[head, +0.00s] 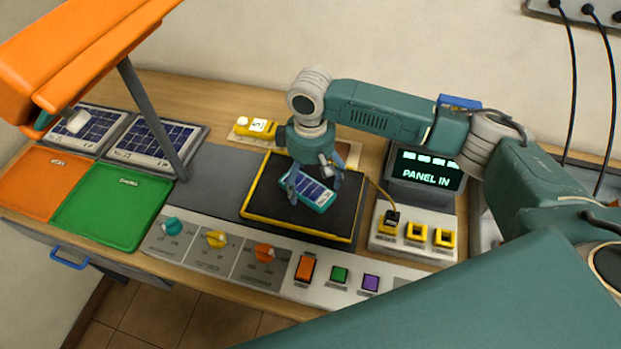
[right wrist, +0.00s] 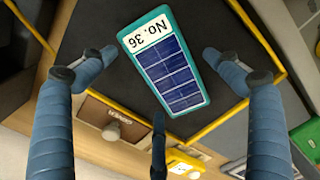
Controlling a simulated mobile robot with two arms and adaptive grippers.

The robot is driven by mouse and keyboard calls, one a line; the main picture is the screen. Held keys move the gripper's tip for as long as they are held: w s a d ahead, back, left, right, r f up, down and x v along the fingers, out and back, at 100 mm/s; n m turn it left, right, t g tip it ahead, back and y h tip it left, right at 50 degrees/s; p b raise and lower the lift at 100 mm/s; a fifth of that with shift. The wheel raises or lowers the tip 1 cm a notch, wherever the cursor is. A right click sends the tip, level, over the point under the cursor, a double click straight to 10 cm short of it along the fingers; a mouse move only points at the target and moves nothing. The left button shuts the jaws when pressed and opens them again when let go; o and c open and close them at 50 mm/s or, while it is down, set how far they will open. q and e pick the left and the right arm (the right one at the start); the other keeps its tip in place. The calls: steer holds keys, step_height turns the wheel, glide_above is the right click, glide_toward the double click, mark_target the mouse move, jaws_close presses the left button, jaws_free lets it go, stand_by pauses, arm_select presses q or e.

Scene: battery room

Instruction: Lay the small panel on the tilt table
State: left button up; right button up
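The small panel (head: 318,198) is a teal-framed dark blue solar panel, labelled "No. 36" in the right wrist view (right wrist: 168,75). It lies on the black, yellow-edged tilt table (head: 270,203), whose dark surface also shows in the right wrist view (right wrist: 95,25). My right gripper (head: 314,187) is over the table, pointing down around the panel. In the right wrist view its blue fingers (right wrist: 155,70) are spread wide, with gaps between them and the panel. The fingers partly hide the panel in the head view. My left gripper is not in view.
A display (head: 427,172) reading "PANEL IN" and yellow sockets (head: 416,234) stand right of the table. Knobs and buttons (head: 250,256) run along the front.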

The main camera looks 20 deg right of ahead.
mark_target(310, 183)
steer(key=shift+r, duration=0.5)
step_height(310, 183, up, 11)
steer(key=b, duration=0.3)
steer(key=shift+r, duration=0.1)
